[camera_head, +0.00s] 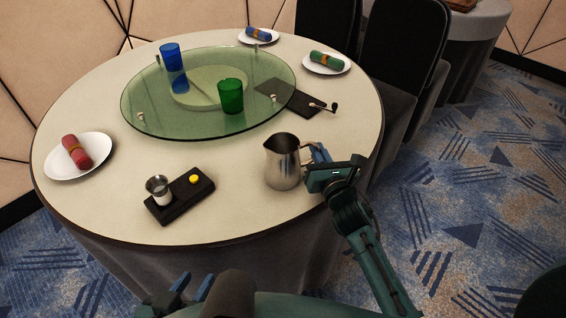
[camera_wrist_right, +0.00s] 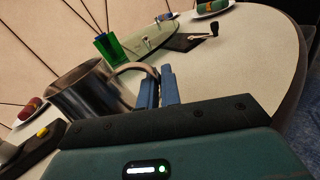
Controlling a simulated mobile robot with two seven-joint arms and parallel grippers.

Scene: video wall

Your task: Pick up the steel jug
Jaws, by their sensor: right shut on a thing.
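The steel jug (camera_head: 282,162) stands upright on the round table, near its front right edge. Its handle is on the right side, by my right gripper (camera_head: 318,153). In the right wrist view the jug (camera_wrist_right: 88,92) is at the left, and the blue fingers of my right gripper (camera_wrist_right: 158,88) are shut on its curved handle. The jug looks to be resting on the table. My left gripper (camera_head: 190,287) is low at the front, away from the jug and below the table edge; its two blue fingers are apart with nothing visible between them.
A green glass turntable (camera_head: 215,120) holds a blue glass (camera_head: 173,68) and a green glass (camera_head: 231,96). A black tray (camera_head: 180,207) with a small steel cup (camera_head: 158,189) lies left of the jug. Plates with rolled napkins sit around the edge. Dark chairs stand behind right.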

